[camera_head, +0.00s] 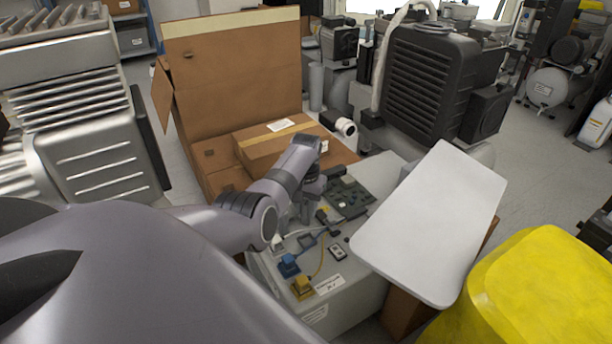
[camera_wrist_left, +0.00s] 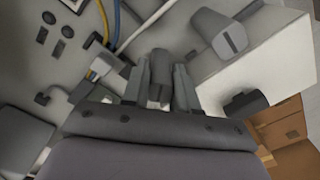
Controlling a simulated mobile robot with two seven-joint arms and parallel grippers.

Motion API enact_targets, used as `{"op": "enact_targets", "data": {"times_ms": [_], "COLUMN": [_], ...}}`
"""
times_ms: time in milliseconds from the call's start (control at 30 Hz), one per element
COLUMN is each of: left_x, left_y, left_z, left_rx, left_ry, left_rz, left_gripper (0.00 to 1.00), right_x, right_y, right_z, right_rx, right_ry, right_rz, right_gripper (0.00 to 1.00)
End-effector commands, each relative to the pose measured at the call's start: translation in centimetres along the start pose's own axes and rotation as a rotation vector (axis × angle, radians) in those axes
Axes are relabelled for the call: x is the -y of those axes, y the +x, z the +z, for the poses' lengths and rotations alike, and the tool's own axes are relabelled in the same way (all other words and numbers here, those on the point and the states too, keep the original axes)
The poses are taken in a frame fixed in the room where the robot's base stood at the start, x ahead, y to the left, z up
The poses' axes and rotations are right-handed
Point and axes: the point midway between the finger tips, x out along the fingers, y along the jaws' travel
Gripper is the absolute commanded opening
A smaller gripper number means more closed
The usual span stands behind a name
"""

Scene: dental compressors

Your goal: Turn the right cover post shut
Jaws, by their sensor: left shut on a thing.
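My left gripper (camera_head: 306,208) reaches down over the grey unit with the circuit board in the head view. In the left wrist view its fingers (camera_wrist_left: 160,92) are shut on a dark grey post (camera_wrist_left: 160,68), which stands between them. The post is hidden behind my wrist in the head view. Another grey post (camera_wrist_left: 220,36) with a slot in its end is apart from the fingers, at the upper right of the wrist view. I cannot tell how far the held post is turned. My right gripper is not in view.
A white panel (camera_head: 435,220) lies tilted right of the unit (camera_head: 350,290). The unit bears a green circuit board (camera_head: 346,197), a blue connector (camera_head: 289,264) and a yellow one (camera_head: 302,287). An open cardboard box (camera_head: 235,75) stands behind, a yellow object (camera_head: 540,295) at lower right.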

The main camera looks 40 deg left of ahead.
Motion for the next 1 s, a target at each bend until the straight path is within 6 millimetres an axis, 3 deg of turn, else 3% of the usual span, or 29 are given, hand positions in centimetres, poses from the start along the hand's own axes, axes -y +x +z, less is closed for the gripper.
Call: {"op": "enact_targets", "data": {"times_ms": [267, 1000], "left_x": [0.0, -0.1], "left_y": [-0.2, 0.0], "left_z": [0.0, -0.1], "left_rx": [0.001, 0.001], "left_ry": [-0.14, -0.777], "left_rz": [0.0, -0.001], "left_gripper": [0.0, 0.0], "right_x": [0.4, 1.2], "right_y": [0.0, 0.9], "right_z": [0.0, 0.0], "right_rx": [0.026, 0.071], "right_ry": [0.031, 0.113], "right_rz": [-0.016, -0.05], "right_gripper": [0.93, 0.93]}}
